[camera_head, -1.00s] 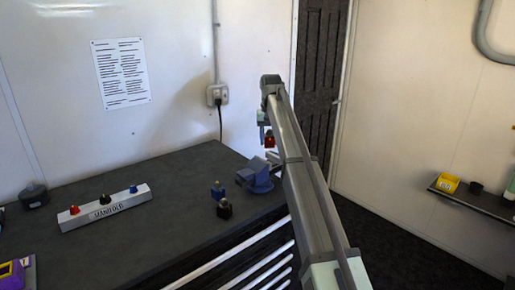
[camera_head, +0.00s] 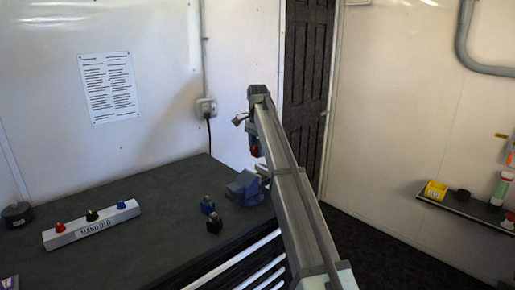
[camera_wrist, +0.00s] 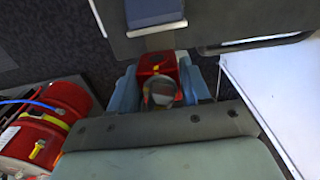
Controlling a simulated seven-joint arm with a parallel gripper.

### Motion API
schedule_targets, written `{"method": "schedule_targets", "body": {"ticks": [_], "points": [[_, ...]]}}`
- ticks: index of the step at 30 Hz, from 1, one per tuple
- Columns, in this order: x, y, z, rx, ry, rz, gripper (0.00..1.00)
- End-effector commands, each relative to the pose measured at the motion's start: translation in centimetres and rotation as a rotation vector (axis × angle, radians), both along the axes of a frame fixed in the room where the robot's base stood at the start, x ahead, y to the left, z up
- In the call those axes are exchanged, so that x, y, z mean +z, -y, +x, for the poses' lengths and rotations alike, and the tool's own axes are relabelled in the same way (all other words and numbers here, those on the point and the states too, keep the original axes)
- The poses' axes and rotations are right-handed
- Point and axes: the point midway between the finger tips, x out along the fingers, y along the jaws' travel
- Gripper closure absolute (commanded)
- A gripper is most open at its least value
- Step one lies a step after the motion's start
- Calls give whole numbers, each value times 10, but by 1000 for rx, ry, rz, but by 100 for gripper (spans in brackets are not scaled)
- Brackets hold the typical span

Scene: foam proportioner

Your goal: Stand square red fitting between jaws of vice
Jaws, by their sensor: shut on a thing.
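The square red fitting (camera_wrist: 158,66) is held between the two blue-grey fingers of my gripper (camera_wrist: 160,85) in the wrist view. A round grey end on it faces the camera. In the head view the red fitting (camera_head: 254,149) hangs below my gripper (camera_head: 253,143), in the air above and slightly right of the vice. The blue vice (camera_head: 244,187) stands at the right end of the dark bench (camera_head: 140,235); my arm partly hides it and its jaw gap cannot be made out. A blue block, probably part of the vice (camera_wrist: 153,12), shows at the wrist view's top.
A white manifold (camera_head: 92,225) with red, black and blue parts lies farther left. A shelf (camera_head: 465,208) is on the right wall. The wrist view shows a red cylinder (camera_wrist: 45,125) at left.

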Motion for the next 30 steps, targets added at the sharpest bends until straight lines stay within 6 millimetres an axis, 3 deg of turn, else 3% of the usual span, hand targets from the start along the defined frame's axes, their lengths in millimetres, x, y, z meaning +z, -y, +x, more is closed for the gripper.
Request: {"method": "schedule_targets", "body": {"ticks": [30], "points": [[-56, 0, 0, 2, 0, 0, 93]]}}
